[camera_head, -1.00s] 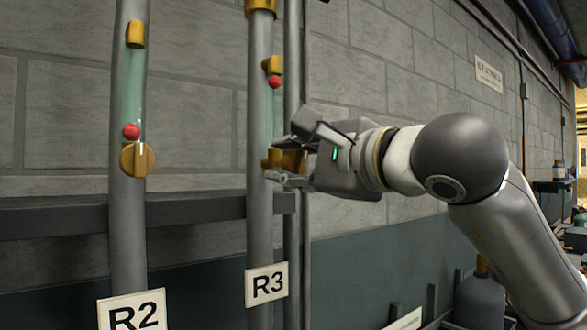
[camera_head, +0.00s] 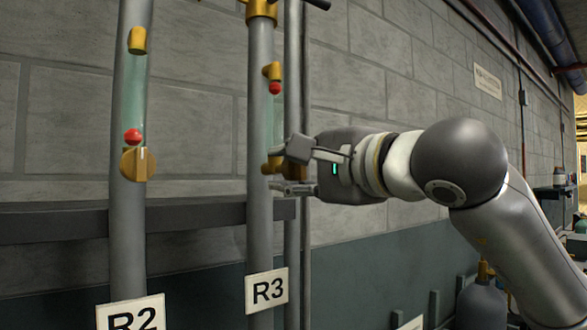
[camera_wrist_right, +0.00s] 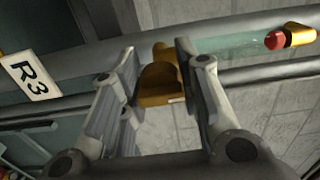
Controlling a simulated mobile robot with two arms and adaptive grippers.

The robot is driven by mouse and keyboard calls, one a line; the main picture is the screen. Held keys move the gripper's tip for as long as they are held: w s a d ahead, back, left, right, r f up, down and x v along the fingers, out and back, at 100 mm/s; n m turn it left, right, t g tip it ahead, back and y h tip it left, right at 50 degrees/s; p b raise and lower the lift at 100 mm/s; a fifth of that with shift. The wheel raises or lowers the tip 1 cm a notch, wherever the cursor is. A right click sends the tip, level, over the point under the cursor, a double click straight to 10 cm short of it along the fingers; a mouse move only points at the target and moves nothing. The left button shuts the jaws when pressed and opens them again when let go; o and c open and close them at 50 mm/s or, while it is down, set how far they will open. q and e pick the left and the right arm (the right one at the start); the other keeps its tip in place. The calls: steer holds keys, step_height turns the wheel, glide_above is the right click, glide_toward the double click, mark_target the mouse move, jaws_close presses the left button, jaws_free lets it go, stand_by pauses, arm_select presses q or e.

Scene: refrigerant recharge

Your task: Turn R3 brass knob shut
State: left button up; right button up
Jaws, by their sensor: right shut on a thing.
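The R3 pipe (camera_head: 260,215) stands upright near the middle of the head view, with a white R3 label (camera_head: 267,290) low on it. Its brass knob (camera_head: 270,165) sits below a clear tube with a red ball (camera_head: 275,88) near the top, and is mostly hidden by my right gripper (camera_head: 284,168). In the right wrist view the brass knob (camera_wrist_right: 160,85) lies between the two fingers of my right gripper (camera_wrist_right: 155,85), which is shut on it. The label (camera_wrist_right: 30,75) shows at the left there. My left gripper is not in view.
The R2 pipe (camera_head: 128,230) stands to the left, with its own brass knob (camera_head: 138,164) and a red ball low in its tube. A grey horizontal beam (camera_head: 60,222) runs behind the pipes along the block wall. Free air lies below my right arm.

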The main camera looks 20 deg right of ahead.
steer(key=o, duration=1)
steer(key=shift+a, duration=0.1)
steer(key=shift+s, duration=0.1)
steer(key=v, duration=1.2)
